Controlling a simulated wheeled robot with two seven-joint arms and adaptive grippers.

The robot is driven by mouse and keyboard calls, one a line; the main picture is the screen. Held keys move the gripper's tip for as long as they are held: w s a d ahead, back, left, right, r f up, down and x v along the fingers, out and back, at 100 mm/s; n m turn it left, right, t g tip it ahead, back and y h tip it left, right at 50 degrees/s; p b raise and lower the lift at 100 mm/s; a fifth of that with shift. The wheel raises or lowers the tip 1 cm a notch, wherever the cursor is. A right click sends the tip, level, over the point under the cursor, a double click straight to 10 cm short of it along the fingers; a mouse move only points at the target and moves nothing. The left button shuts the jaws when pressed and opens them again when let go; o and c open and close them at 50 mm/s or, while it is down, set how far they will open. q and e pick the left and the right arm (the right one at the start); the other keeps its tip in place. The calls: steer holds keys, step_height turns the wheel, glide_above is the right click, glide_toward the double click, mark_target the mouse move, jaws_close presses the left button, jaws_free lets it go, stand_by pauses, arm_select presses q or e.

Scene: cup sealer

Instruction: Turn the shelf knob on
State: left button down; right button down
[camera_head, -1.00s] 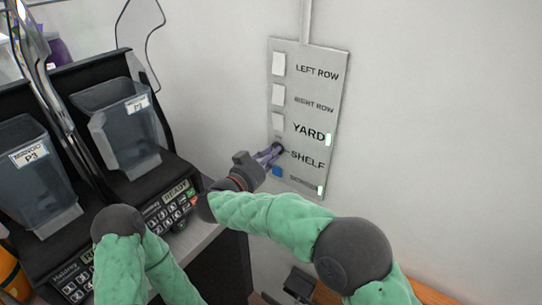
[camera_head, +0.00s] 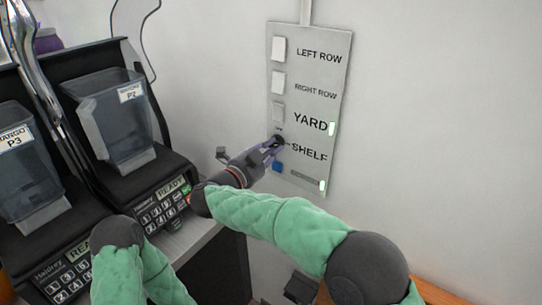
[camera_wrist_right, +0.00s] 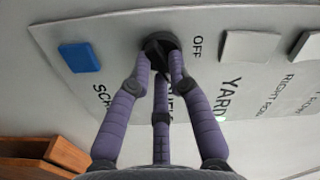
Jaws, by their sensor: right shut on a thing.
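The shelf knob (camera_wrist_right: 160,48) is a small black knob on the grey switch panel (camera_head: 340,60), beside the SHELF label. In the head view the knob (camera_head: 277,141) shows at the tip of my right gripper (camera_head: 270,149). In the right wrist view the purple fingers of my right gripper (camera_wrist_right: 160,75) are shut around the knob. An OFF mark shows next to the knob; the fingers hide part of the lettering below it. My left gripper is out of view; only part of my left arm shows at the lower left of the head view.
White switches (camera_head: 278,49) for LEFT ROW, RIGHT ROW and YARD sit above the knob, and a blue button (camera_head: 277,167) sits below it. Dispensers with keypads (camera_head: 160,207) stand on the left. A wooden surface (camera_head: 425,292) lies at the lower right.

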steer(key=m+b, duration=0.4)
steer(key=m, duration=0.1)
steer(key=shift+a+f, duration=0.1)
steer(key=shift+f, duration=0.15)
steer(key=shift+m+b, duration=0.3)
steer(key=shift+m, duration=0.1)
steer(key=c, duration=1.1)
jaws_free()
steer(key=shift+c, duration=0.2)
steer(key=shift+r, duration=0.1)
steer(key=v, duration=1.2)
